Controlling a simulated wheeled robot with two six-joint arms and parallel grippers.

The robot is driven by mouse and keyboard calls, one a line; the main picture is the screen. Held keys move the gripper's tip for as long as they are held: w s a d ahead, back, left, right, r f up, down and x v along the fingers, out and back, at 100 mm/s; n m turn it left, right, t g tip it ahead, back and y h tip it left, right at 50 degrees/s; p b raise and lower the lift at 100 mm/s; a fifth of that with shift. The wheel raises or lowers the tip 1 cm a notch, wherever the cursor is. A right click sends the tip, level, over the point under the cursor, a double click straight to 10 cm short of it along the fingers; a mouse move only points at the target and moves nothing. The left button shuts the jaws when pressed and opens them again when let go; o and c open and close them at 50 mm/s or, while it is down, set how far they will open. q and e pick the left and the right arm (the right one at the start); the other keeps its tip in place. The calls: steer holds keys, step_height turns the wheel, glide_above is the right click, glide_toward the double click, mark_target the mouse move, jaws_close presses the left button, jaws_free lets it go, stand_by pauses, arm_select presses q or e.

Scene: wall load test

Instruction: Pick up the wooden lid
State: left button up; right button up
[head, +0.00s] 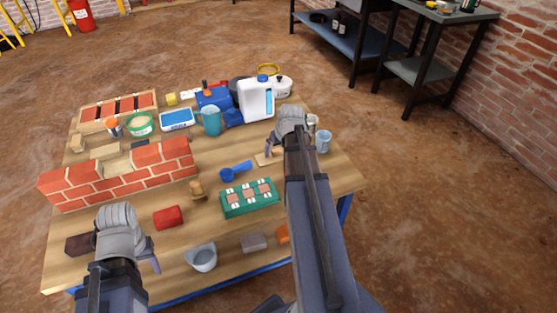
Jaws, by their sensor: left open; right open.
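A flat, light tan wooden piece (265,159), which may be the wooden lid, lies on the table (345,178) right of the middle. My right arm and gripper hide part of what is around it. My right gripper (278,143) is open and hangs over the table close to this piece; I cannot tell whether they touch. My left gripper (125,245) is open over the front left of the table, beside a dark brown block (78,245) and far from the tan piece.
A brick wall section (120,177) stands at left. A white jug (256,100) and blue mug (211,121) stand behind. A clear cup (323,142) is at right.

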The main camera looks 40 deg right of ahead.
steer(key=shift+f, duration=0.1)
steer(key=c, duration=1.5)
steer(key=shift+o, duration=0.2)
